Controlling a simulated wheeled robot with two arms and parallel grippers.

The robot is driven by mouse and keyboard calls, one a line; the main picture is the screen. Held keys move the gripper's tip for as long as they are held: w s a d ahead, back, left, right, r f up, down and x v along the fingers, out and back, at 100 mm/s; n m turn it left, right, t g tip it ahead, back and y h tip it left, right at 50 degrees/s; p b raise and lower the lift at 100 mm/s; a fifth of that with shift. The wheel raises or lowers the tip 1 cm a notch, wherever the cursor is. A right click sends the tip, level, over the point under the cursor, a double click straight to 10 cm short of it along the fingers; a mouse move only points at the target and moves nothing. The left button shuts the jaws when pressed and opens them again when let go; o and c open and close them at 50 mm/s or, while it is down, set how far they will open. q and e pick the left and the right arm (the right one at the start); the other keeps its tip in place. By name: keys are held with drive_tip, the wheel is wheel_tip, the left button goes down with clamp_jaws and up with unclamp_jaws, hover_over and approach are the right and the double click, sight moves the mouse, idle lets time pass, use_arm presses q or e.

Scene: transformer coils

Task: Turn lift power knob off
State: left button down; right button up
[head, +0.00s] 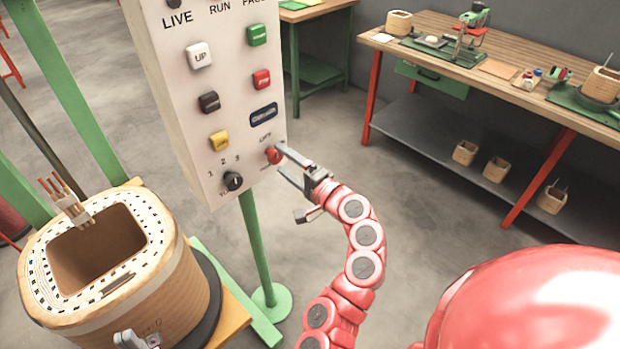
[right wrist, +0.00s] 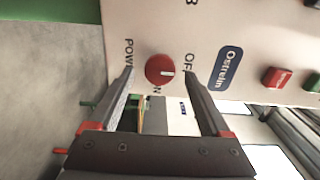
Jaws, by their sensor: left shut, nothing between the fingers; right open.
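The red power knob (head: 274,155) is on the lower right of the white control panel (head: 180,130). In the right wrist view the knob (right wrist: 160,70) has a short white mark on its right half, on the side of the OFF lettering; POWER is lettered to its left. My right gripper (head: 282,164) is open at the panel. Its fingertips (right wrist: 160,76) lie on either side of the knob with gaps; whether they touch the panel I cannot tell. My left gripper (head: 138,340) is shut and empty at the bottom edge, by the coil.
A black rotary knob (head: 233,181) and a yellow button (head: 219,140) sit near the red knob. A wooden coil (head: 150,290) stands at left. A green post (head: 256,240) holds the panel. A workbench (head: 530,90) stands behind at right.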

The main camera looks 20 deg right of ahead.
drive_tip(key=p+v, duration=0.3)
drive_tip(key=v, duration=1.3)
drive_tip(key=shift+s, duration=0.3)
drive_tip(key=shift+w, duration=0.1)
